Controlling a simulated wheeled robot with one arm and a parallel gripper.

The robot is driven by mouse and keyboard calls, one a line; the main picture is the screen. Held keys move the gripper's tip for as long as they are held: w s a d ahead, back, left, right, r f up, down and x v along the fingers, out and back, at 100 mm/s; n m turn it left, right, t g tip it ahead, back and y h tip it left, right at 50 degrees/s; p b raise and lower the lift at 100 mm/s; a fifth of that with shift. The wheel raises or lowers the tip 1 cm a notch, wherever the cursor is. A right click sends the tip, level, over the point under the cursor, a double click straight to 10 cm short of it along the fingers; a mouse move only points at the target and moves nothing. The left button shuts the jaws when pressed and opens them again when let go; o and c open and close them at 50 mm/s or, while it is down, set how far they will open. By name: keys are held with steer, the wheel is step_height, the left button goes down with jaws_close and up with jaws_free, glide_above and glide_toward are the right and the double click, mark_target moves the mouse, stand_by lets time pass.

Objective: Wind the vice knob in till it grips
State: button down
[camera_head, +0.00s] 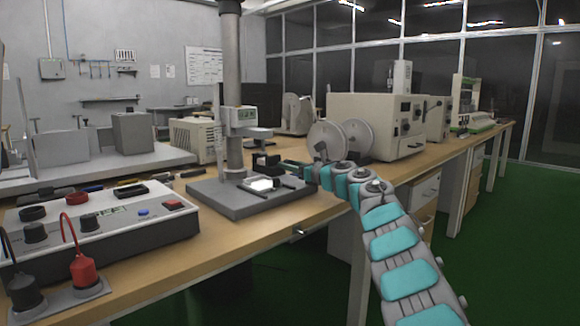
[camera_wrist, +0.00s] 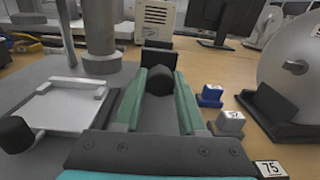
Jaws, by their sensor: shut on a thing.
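My gripper (camera_wrist: 161,78) shows in the wrist view as two green fingers, closed on both sides of a dark round knob (camera_wrist: 160,84). A dark block (camera_wrist: 157,46) stands just beyond the knob; whether it is a vice jaw I cannot tell. In the head view my gripper (camera_head: 292,166) reaches left over the grey base of the column stand (camera_head: 225,203), beside a small black fixture (camera_head: 262,160). The knob is hidden there by the fingers. The gap in the vice is not clear in either view.
A white plate (camera_wrist: 62,108) and another black knob (camera_wrist: 15,134) lie left of my fingers in the wrist view. Small blue (camera_wrist: 211,94) and grey (camera_wrist: 230,122) blocks stand close on the right. The column (camera_head: 232,90) rises behind. A control box (camera_head: 110,228) sits front left.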

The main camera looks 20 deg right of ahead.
stand_by(0.4)
steer(key=shift+a+m, duration=0.1)
steer(key=shift+m, duration=0.9)
steer(key=m+p, duration=0.2)
steer(key=shift+r+m, duration=0.2)
steer(key=shift+m, duration=0.1)
steer(key=m+p, duration=0.7)
steer(key=m, duration=0.2)
steer(key=shift+m+p, duration=0.4)
steer(key=m, duration=0.4)
steer(key=shift+d+f+m, duration=0.15)
steer(key=shift+d+m, duration=0.05)
steer(key=shift+m, duration=0.2)
steer(key=c, duration=0.5)
jaws_free()
